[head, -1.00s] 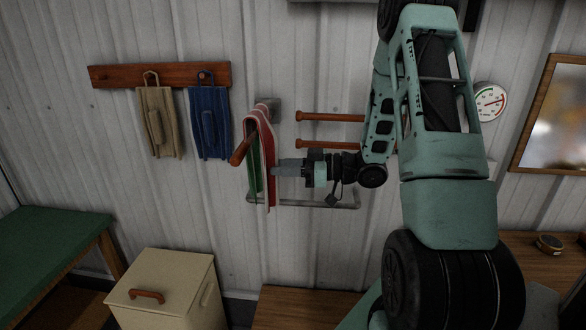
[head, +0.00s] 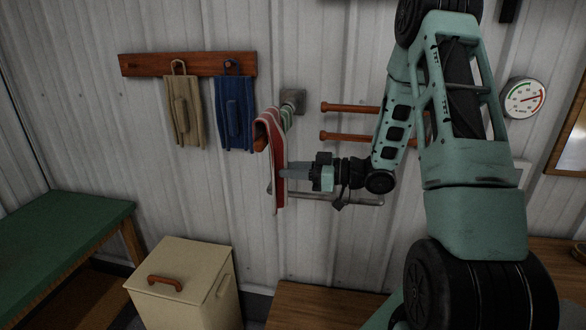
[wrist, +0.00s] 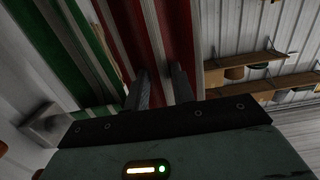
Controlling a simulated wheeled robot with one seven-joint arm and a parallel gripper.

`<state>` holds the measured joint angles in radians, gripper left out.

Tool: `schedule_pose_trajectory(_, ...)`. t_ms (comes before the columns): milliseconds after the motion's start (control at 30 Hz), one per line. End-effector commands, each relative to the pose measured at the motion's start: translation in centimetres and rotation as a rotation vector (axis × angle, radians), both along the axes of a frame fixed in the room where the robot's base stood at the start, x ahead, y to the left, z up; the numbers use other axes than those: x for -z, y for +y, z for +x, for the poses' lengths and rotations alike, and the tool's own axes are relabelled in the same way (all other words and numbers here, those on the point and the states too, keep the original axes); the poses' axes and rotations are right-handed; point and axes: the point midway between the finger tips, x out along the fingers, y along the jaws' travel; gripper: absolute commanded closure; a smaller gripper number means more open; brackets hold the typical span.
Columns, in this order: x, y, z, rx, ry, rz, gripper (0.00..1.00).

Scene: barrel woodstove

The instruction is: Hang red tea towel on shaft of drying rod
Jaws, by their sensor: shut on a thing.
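The red striped tea towel (head: 279,165) hangs in a fold at the wooden drying rod (head: 262,145), which juts from a grey wall bracket (head: 300,98). The fold lies over the rod near its free end and hides much of the shaft. I cannot tell whether the rod bears its weight. My gripper (head: 284,171) comes from the right and is shut on the towel's hanging right side. The wrist view shows red cloth (wrist: 150,40) at the fingers (wrist: 160,88). A green striped cloth (wrist: 62,50) hangs beside it, nearer the bracket.
Two wooden pegs (head: 350,107) and a grey metal rail (head: 340,200) are on the wall behind my gripper. A peg board (head: 150,65) holds a tan cloth (head: 183,112) and a blue cloth (head: 234,115) at left. A cream bin (head: 185,280) stands below.

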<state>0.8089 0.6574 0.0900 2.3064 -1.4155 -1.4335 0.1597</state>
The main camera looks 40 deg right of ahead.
Motion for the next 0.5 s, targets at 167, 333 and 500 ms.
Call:
schedule_pose_trajectory(167, 1.7, 0.0, 0.0, 0.0, -0.001, 0.0, 1.0)
schedule_pose_trajectory(333, 2.7, 0.0, 0.0, 0.0, -0.001, 0.0, 1.0)
schedule_pose_trajectory(500, 3.2, 0.0, 0.0, 0.0, -0.001, 0.0, 1.0)
